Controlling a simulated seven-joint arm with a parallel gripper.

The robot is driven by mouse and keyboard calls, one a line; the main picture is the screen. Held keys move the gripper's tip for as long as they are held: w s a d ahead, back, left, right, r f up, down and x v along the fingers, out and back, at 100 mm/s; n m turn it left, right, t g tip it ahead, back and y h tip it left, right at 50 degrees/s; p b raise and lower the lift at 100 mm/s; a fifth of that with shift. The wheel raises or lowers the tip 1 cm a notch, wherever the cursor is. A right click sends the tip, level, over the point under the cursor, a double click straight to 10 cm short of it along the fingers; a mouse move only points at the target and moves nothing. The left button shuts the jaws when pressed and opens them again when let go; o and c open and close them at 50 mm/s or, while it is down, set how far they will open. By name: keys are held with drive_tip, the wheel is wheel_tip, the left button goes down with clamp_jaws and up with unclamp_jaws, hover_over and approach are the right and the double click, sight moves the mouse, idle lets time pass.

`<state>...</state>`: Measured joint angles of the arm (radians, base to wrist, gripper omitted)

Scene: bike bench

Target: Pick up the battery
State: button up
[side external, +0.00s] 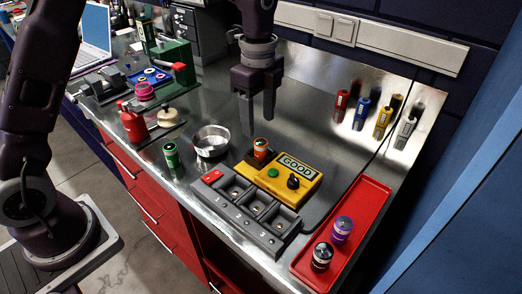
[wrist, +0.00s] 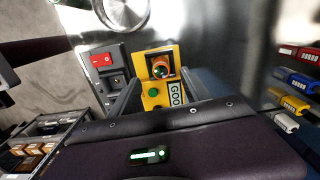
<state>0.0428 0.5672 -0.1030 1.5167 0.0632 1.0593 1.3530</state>
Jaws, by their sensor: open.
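An orange battery (side external: 261,148) with a dark lower part stands upright in the yellow tester (side external: 307,184), which has a display reading GOOD, a green button and a black knob. In the wrist view, the battery (wrist: 161,68) sits at the upper end of the tester (wrist: 153,101). My gripper (side external: 259,124) points down with its fingers apart and empty, above the tester area near the orange battery. A green battery (side external: 171,155) stands at the bench's front edge. A purple battery (side external: 342,230) and a black one (side external: 322,256) stand in the red tray (side external: 374,196).
A grey numbered slot box (side external: 228,190) with a red switch sits before the tester. A metal bowl (side external: 211,140) stands to its left. A red canister (side external: 132,124) and laptop (side external: 95,32) are at left.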

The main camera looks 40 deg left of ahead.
sight(261, 141)
drive_tip(key=f, duration=0.7)
drive_tip(key=shift+d, duration=0.3)
clamp_jaws()
